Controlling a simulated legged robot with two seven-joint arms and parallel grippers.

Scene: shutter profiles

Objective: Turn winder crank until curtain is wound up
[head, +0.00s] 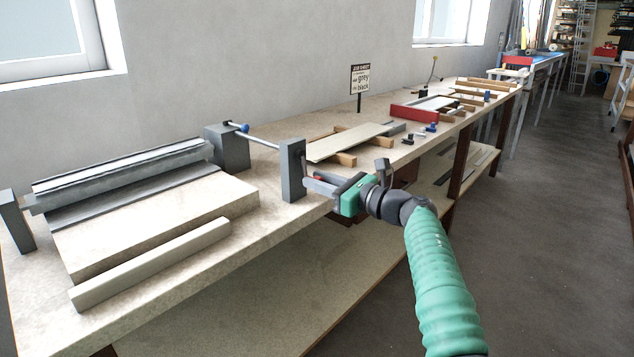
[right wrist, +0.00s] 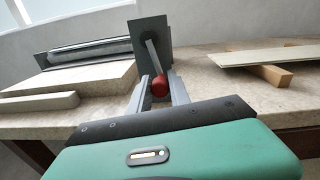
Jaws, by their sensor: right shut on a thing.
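The winder's light grey roller (head: 125,165) lies along the bench at the left, between grey end posts. A dark grey curtain strip (head: 150,195) shows in front of it, reaching onto a pale block; how much is wound I cannot tell. A grey post (head: 292,172) at the bench's front edge carries the crank. In the right wrist view the crank's metal arm (right wrist: 152,53) runs down from the post to a red knob (right wrist: 160,88). My right gripper (head: 317,184) is shut on this red knob, its fingers on either side. My left gripper is out of view.
A pale bar (head: 150,264) lies along the bench's front edge. A pale board (head: 348,142) on wooden strips lies beyond the crank post. A red tray (head: 415,112), small clamps and a job sign (head: 360,79) stand farther along. The floor at the right is clear.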

